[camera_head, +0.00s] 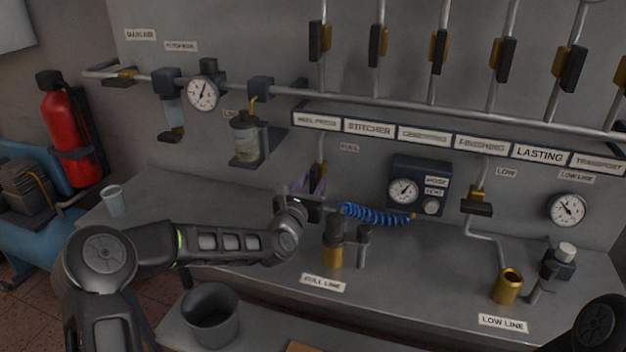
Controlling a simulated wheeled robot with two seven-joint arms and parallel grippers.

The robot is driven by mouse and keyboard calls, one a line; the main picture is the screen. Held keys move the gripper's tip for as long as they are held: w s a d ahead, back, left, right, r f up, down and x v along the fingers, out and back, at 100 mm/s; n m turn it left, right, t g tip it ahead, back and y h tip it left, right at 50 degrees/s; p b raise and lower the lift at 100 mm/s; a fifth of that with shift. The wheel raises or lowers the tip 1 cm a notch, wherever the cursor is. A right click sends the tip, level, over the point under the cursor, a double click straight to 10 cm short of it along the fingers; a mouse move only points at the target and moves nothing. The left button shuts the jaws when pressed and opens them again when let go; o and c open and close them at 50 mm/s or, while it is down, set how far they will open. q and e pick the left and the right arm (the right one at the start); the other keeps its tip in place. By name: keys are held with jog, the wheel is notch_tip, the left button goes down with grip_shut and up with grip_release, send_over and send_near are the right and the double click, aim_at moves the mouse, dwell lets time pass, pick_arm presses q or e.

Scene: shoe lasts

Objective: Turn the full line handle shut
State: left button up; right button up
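The "FULL" label (349,147) is on the wall at the centre. Beside it, a vertical pipe with a brass valve (321,168) comes down from the label strip. The full line handle is mostly hidden behind my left gripper (318,192). My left arm comes in from the left over the bench, and its gripper is at the lower part of this valve. I cannot tell whether its fingers are around the handle or only beside it. My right gripper is not in view; a dark round part at the lower right edge seems to be my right arm.
A blue coiled hose (375,214) runs right of my gripper to near a gauge box (418,187). Brass and black fittings (334,245) stand on the bench above the "FULL LINE" plate (324,283). The low line valve (477,202) is farther right. A glass-bowl unit (246,140) hangs to the left.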

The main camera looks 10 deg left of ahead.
pick_arm(q)
jog(key=shift+w, duration=0.25)
grip_shut()
dwell(0.5)
